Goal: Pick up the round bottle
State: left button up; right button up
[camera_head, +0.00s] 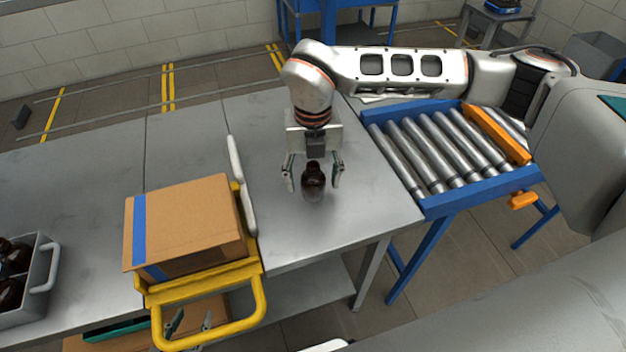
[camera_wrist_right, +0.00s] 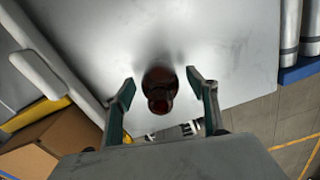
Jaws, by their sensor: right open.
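The round bottle (camera_head: 313,183) is dark amber and stands on the grey metal table near its right end. My right gripper (camera_head: 313,176) points down over it, open, with one finger on each side and a gap to the glass. In the right wrist view the bottle (camera_wrist_right: 160,84) sits between the two spread fingertips of my right gripper (camera_wrist_right: 162,88), its neck toward the camera. My left gripper (camera_head: 191,325) shows only by its fingertips at the bottom of the head view, spread apart and empty, below the yellow handle.
A cardboard box (camera_head: 185,228) with blue tape sits on a yellow frame (camera_head: 207,285) left of the bottle. A grey crate (camera_head: 42,292) with dark bottles stands at far left. A roller conveyor (camera_head: 440,150) adjoins the table on the right. The table around the bottle is clear.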

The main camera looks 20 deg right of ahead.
jog(key=shift+f, duration=0.95)
jog(key=c, duration=1.2)
jog(key=shift+c, duration=0.2)
